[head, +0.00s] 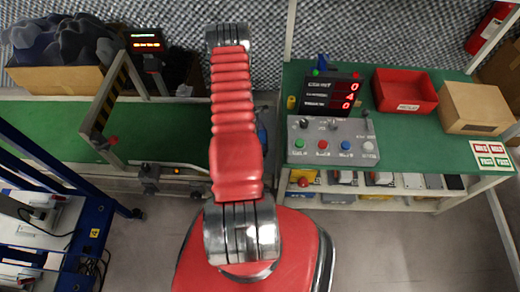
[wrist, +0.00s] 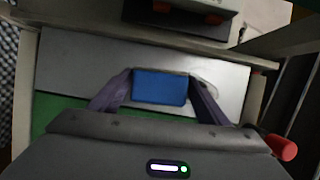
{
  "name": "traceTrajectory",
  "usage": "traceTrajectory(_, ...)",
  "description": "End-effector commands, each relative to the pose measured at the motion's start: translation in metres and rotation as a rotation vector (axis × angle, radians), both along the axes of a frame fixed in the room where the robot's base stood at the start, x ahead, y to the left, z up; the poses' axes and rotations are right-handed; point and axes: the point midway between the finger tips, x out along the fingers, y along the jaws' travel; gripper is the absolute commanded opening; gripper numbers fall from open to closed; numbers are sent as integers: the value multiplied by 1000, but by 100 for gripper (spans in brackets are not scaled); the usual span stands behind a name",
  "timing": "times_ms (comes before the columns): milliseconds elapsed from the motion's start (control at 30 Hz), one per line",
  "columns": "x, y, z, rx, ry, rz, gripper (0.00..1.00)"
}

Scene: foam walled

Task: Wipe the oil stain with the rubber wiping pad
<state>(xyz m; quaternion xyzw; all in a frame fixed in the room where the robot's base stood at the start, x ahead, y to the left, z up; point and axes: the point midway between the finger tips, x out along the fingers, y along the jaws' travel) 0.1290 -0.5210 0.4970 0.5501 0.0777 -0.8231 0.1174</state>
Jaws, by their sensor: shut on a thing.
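In the wrist view my gripper (wrist: 160,80) is shut on a blue rectangular pad (wrist: 160,88), with one dark finger at each side of it. The pad is over a light grey surface (wrist: 80,68); I cannot tell if it touches it. A pale, glossy patch (wrist: 208,86) shows beside the right finger, partly hidden by the pad and finger; I cannot tell for sure that it is the oil stain. In the head view my red arm hides the gripper.
A green conveyor belt (head: 165,133) lies left of my arm, with a striped frame (head: 107,95) over it. At right, a green workbench (head: 440,125) carries a button panel (head: 333,143), a red digit display (head: 331,93), a red bin (head: 405,88) and a cardboard box (head: 474,107).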

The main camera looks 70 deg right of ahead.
Motion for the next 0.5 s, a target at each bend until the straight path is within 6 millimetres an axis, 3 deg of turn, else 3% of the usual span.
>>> traceTrajectory(500, -5, -27, -1, 1, 0, -12, 49)
